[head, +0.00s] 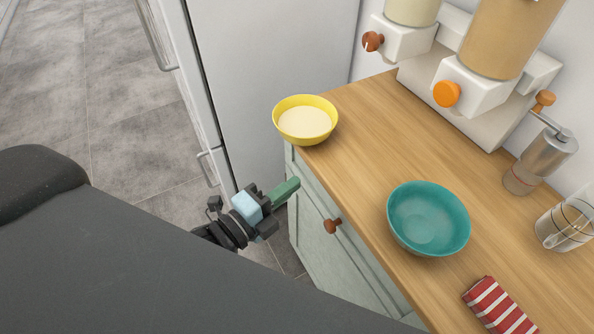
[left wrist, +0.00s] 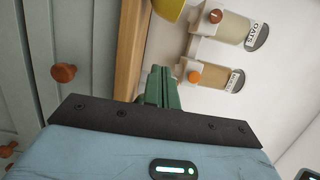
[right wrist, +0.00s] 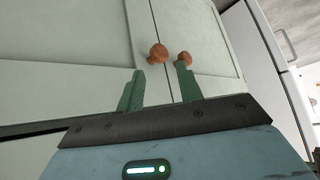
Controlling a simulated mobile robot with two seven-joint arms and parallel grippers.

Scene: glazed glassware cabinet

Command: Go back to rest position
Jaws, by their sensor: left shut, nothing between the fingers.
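My left gripper (head: 288,191) is shut and empty in the head view. It is beside the pale green cabinet front (head: 312,235), below the counter edge and left of a wooden knob (head: 332,226). Its green fingers are together in the left wrist view (left wrist: 158,88), in front of the counter's edge. My right gripper is out of the head view. In the right wrist view its green fingers (right wrist: 160,88) are apart with nothing between them. They point up toward pale cabinet doors (right wrist: 85,50) with two wooden knobs (right wrist: 158,53).
A fridge (head: 270,60) stands behind; grey floor is clear at left.

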